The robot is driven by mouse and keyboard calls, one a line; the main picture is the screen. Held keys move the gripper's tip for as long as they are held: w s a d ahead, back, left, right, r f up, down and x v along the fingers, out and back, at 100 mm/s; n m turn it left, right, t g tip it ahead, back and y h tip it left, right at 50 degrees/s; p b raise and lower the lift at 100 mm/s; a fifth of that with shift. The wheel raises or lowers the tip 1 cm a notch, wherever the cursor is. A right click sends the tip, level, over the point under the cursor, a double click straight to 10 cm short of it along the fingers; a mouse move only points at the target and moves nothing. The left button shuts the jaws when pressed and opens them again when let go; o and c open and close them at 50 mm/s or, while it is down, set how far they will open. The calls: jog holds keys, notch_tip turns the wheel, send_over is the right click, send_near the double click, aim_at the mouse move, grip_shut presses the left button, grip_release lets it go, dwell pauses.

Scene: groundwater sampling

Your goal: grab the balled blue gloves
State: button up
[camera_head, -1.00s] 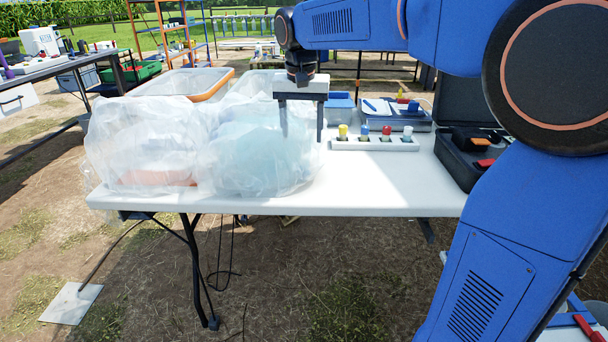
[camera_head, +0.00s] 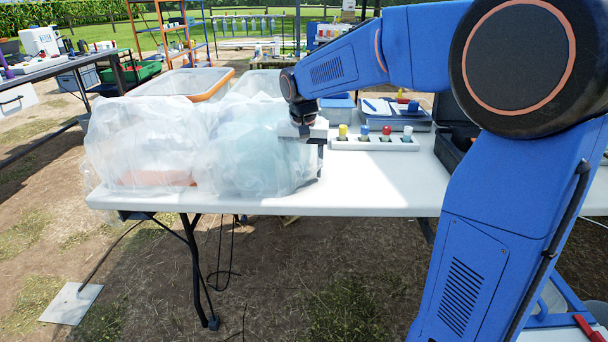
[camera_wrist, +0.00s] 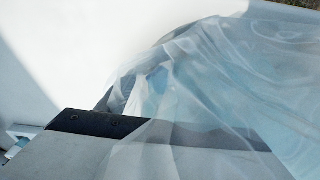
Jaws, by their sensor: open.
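The balled blue gloves cannot be made out as a separate shape. Pale blue shows through a cloudy clear plastic bag (camera_head: 255,155) on the white table, and the same bag fills the right of the wrist view (camera_wrist: 235,85). My gripper (camera_head: 312,165) is at the right side of this bag, lowered against or into its film. One dark finger shows beside the bag in the head view; the other is hidden by the plastic. In the wrist view, film drapes over part of my gripper. The jaws are open, and I see nothing clasped between them.
A second clear bag (camera_head: 145,150) with something reddish at its bottom stands to the left. A white rack with coloured caps (camera_head: 375,143) is just right of my gripper. The white table (camera_head: 390,188) is bare at its front right. An orange-rimmed bin (camera_head: 185,82) stands behind.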

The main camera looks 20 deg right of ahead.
jog(key=shift+f, duration=0.4)
jog(key=shift+c, duration=0.3)
jog(key=c, duration=1.1)
jog(key=shift+o, duration=0.2)
jog(key=shift+r, duration=0.15)
